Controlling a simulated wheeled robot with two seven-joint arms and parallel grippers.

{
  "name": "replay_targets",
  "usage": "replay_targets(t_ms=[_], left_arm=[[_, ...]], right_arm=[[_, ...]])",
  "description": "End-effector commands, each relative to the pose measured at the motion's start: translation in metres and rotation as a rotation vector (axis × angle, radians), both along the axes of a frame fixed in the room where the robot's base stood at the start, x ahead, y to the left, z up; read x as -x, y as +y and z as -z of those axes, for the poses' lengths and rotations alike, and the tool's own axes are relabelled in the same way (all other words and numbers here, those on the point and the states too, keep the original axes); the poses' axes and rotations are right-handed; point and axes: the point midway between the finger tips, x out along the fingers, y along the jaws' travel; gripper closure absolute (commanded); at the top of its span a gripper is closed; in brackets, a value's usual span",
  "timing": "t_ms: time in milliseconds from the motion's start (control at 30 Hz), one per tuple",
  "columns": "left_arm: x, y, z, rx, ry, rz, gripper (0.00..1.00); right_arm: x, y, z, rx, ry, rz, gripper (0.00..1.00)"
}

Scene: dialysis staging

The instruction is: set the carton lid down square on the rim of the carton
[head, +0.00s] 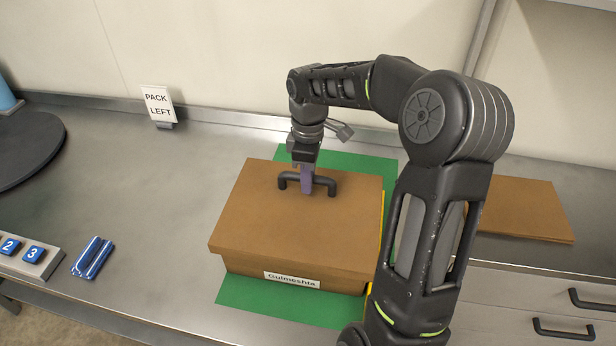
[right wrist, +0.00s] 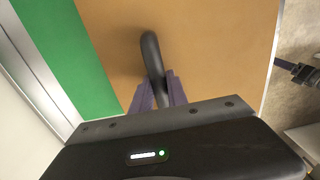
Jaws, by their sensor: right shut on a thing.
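The brown carton lid (head: 245,205) is over the brown carton (head: 242,276), with its dark bar handle (head: 325,180) on top. My right gripper (head: 307,186) is shut on this handle from above; the right wrist view shows its purple fingers (right wrist: 158,88) on either side of the handle (right wrist: 151,50). The lid's front edge overhangs the carton front and sticks out past its left front corner. I cannot tell whether the lid touches the rim, which is hidden under it. The carton stands on a green mat (head: 270,301). My left gripper is not in view.
A flat brown board (head: 520,208) lies at the right. A "PACK LEFT" sign (head: 159,105) stands at the back. Blue-and-white packets (head: 92,256) and a numbered strip (head: 28,256) lie at left, near a dark round plate (head: 25,145).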

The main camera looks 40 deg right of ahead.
Motion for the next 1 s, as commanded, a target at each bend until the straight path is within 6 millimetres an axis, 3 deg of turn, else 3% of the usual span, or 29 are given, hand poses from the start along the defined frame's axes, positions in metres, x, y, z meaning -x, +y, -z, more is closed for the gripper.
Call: replay_targets(t_ms=[1000], left_arm=[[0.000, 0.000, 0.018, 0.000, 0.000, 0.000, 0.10]], right_arm=[[0.000, 0.000, 0.026, 0.000, 0.000, 0.000, 1.00]])
